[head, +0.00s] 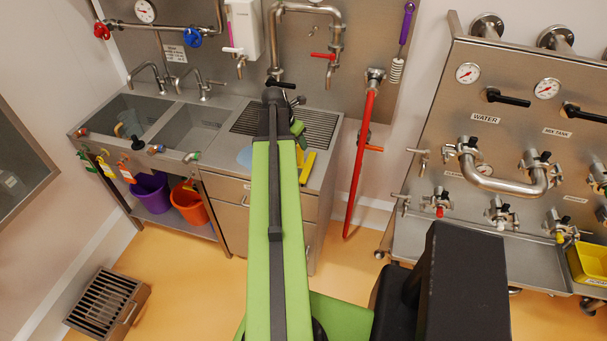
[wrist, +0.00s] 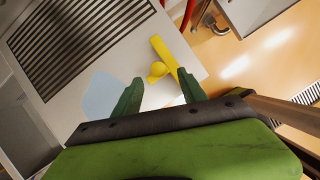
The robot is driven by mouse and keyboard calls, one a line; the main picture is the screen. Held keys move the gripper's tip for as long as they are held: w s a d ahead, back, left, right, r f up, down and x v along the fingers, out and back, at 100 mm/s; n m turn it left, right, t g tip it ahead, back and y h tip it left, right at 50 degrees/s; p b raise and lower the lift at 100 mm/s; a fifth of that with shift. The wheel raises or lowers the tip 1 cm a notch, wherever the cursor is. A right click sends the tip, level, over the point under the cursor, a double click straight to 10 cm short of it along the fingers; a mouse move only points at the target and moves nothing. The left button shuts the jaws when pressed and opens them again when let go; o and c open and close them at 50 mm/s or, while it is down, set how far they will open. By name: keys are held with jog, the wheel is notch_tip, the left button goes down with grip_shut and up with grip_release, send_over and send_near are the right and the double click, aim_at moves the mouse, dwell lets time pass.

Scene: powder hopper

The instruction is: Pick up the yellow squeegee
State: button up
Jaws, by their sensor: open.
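The yellow squeegee (wrist: 163,52) lies on the steel counter beside the sink, near its right edge. In the wrist view its long bar runs down toward the right fingertip, with a rounded yellow part (wrist: 157,71) beside it. In the head view the squeegee (head: 307,168) shows just right of my green arm. My gripper (wrist: 160,77) is open, with its two green fingers apart and nothing held. The squeegee shows ahead of and partly between the fingers. Its near end is partly hidden by the gripper, and I cannot tell whether a finger touches it.
A light blue flat piece (wrist: 98,96) lies on the counter left of the squeegee. A slatted drain grate (head: 322,128) is set in the counter behind. A red hose pipe (head: 361,165) stands right of the counter. Purple (head: 151,193) and orange (head: 190,203) buckets sit under the sinks.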

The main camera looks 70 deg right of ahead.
aim_at(300, 158)
jog(key=b+x, duration=0.7)
jog(key=x, duration=0.3)
jog(key=shift+d+b, duration=0.1)
jog(key=shift+b, duration=0.2)
jog(key=shift+r, duration=0.25)
jog(key=shift+c, duration=0.4)
grip_shut()
